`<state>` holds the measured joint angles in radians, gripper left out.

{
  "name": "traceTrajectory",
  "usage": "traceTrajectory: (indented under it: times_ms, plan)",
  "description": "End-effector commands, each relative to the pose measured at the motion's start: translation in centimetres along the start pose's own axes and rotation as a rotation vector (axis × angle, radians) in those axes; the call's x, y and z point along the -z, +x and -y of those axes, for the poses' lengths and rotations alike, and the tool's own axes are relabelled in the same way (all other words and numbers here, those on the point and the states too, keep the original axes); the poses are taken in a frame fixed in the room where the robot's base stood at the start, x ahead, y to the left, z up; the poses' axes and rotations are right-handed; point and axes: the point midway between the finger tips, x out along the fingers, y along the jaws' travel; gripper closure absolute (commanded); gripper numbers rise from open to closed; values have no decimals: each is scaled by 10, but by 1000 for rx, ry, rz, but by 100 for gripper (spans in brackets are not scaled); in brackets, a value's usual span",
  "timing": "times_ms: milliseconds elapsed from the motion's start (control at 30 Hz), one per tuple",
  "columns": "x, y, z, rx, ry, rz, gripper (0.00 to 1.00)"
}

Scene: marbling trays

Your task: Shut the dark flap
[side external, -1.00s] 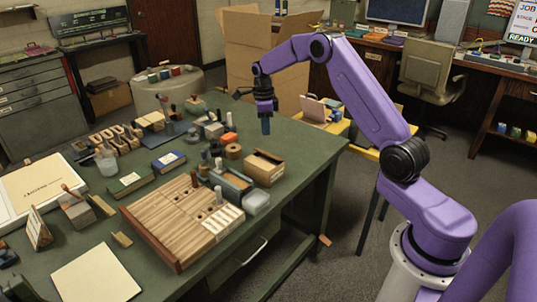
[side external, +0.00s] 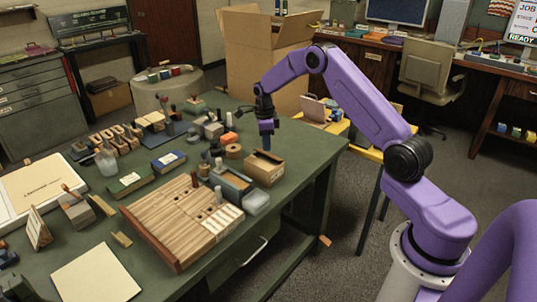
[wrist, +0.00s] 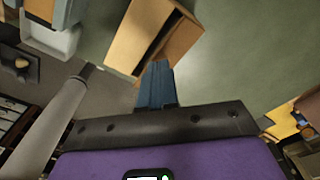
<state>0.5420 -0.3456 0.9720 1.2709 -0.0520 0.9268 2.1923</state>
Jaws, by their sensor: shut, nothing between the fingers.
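A small tan box (side external: 262,174) stands near the right edge of the green table, with a dark gap along its top. It also shows in the wrist view (wrist: 128,38), where a brown panel (wrist: 181,43) lies beside the dark slot. I cannot tell for certain which panel is the dark flap. My gripper (side external: 267,143) is just above the far side of the box, pointing down. In the wrist view, its blue fingers (wrist: 156,84) are together and empty, close to the box's edge. Whether they touch it is unclear.
A grey-blue tray (side external: 232,183) and a clear tub (side external: 256,202) stand beside the box. A slatted wooden board (side external: 180,222) lies to the left. The table right of the box is clear.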

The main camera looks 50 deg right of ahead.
Motion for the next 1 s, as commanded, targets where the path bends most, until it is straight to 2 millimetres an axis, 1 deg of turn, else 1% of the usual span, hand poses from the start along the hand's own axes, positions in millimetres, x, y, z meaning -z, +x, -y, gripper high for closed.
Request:
traceTrajectory:
  times_ms: [167, 1000]
  plan:
    - [0, 1, 0, 0, 0, 0, 100]
    - [-1, 19, 0, 0, -1, 0, 100]
